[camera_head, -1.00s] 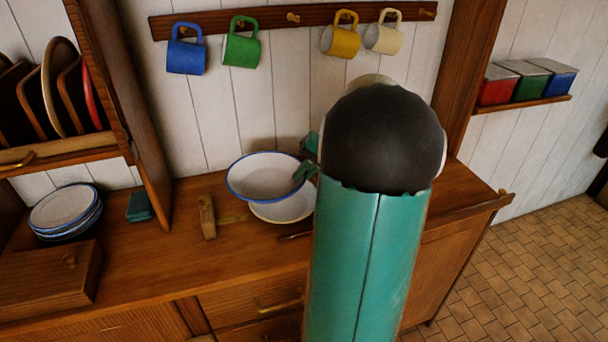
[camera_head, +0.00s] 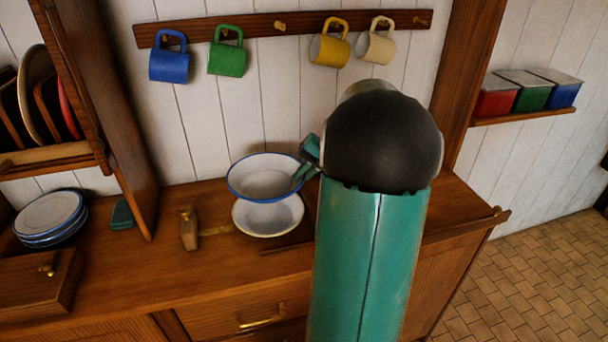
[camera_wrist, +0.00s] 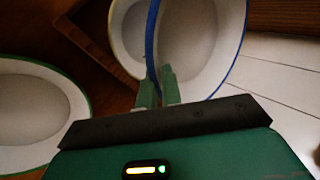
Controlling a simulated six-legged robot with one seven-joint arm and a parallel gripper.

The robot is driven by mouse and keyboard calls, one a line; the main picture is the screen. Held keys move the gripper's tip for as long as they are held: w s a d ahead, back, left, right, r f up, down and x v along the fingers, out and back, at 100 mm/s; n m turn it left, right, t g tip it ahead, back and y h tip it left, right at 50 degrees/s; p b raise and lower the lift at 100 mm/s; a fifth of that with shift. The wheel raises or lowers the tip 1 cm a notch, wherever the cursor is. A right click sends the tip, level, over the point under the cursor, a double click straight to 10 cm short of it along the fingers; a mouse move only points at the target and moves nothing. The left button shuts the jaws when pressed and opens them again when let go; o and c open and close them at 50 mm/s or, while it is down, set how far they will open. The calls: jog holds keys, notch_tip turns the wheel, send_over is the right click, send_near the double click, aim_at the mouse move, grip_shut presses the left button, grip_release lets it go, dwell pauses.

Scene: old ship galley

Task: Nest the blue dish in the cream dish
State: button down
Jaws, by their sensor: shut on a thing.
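The blue dish, a white bowl with a blue rim (camera_head: 262,178), is in the air above the counter in the head view. My gripper (camera_head: 304,172) is shut on its right rim. In the wrist view the fingers (camera_wrist: 159,88) pinch the rim of the blue dish (camera_wrist: 205,45). The cream dish (camera_head: 268,219) sits on the counter, below and slightly nearer than the blue dish in the head view. The blue dish overlaps its far part and hides it. The height between the two dishes is hard to tell.
A green-rimmed dish (camera_wrist: 35,110) shows at the left of the wrist view. A mallet (camera_head: 190,228) lies left of the cream dish on the wooden counter (camera_head: 160,270). Stacked plates (camera_head: 50,216) stand further left. Mugs hang on a rail (camera_head: 280,27) above.

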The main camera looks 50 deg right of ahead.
aim_at(301, 207)
jog(key=shift+w+a+f, duration=0.1)
jog(key=shift+a+f, duration=0.05)
jog(key=shift+a, duration=0.05)
jog(key=shift+d+f, duration=0.3)
jog(key=shift+f, duration=0.1)
jog(key=shift+a+f, duration=0.3)
jog(key=shift+f, duration=0.3)
jog(key=shift+d+f, duration=0.15)
jog(key=shift+f, duration=1)
jog(key=shift+w+f, duration=0.1)
jog(key=shift+f, duration=1.15)
jog(key=shift+f, duration=0.65)
